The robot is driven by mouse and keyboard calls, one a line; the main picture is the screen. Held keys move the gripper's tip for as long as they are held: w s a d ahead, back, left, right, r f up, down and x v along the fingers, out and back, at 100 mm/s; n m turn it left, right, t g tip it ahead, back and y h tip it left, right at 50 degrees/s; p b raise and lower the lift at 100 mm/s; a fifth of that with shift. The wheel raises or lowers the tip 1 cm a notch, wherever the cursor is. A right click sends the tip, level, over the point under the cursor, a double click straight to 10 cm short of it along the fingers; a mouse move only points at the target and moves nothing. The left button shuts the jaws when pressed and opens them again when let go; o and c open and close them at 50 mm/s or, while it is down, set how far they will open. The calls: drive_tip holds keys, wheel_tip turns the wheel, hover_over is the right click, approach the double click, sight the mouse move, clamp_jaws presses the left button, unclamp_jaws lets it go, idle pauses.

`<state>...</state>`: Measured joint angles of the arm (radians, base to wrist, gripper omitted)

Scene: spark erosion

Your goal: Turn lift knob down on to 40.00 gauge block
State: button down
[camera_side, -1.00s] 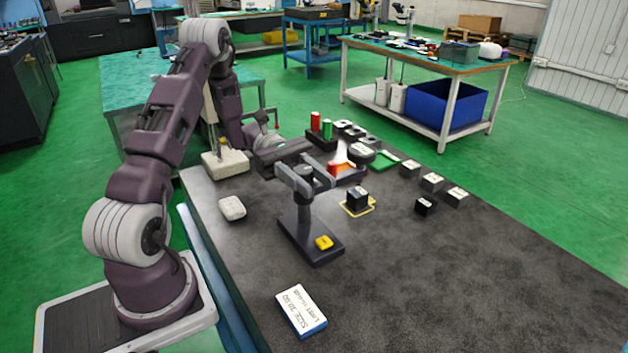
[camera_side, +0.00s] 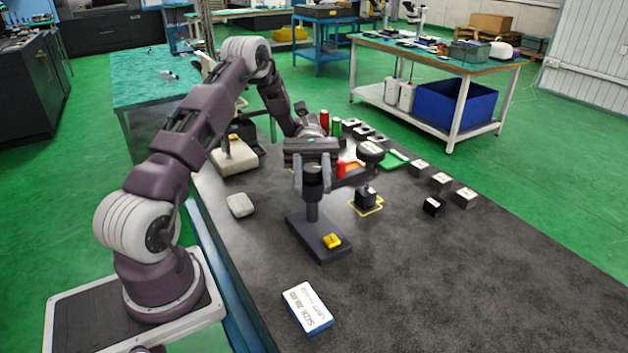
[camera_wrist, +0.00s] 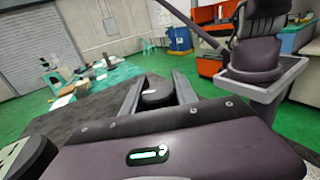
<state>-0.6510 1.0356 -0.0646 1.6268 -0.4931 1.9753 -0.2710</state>
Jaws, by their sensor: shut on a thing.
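The black lift knob (camera_side: 313,174) tops the column of a dark stand (camera_side: 322,248), whose base bears a yellow tag (camera_side: 332,241). My gripper (camera_side: 312,188) comes from above with one finger on each side of the knob, shut on it. The wrist view shows the round black knob (camera_wrist: 158,97) between both fingers. A side arm of the stand carries a round black gauge head (camera_side: 370,152) to the right. Below it a dark block (camera_side: 367,197) stands inside a yellow outline (camera_side: 371,210). I cannot tell whether the gauge tip touches the block.
Several dark blocks (camera_side: 441,181) with white tops lie to the right. Red and green cylinders (camera_side: 324,120) stand behind my gripper. A white card with a blue edge (camera_side: 306,307) lies in front, and a pale block (camera_side: 240,205) lies left. The front right of the dark table is bare.

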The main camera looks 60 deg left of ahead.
sight(312, 167)
idle(0.4)
drive_tip(key=c, duration=1)
unclamp_jaws()
drive_tip(key=shift+o, duration=0.2)
drive_tip(key=shift+v, duration=2.35)
wheel_tip(312, 167, up, 7)
drive_tip(key=shift+a+r, duration=0.1)
drive_tip(key=shift+a, duration=0.05)
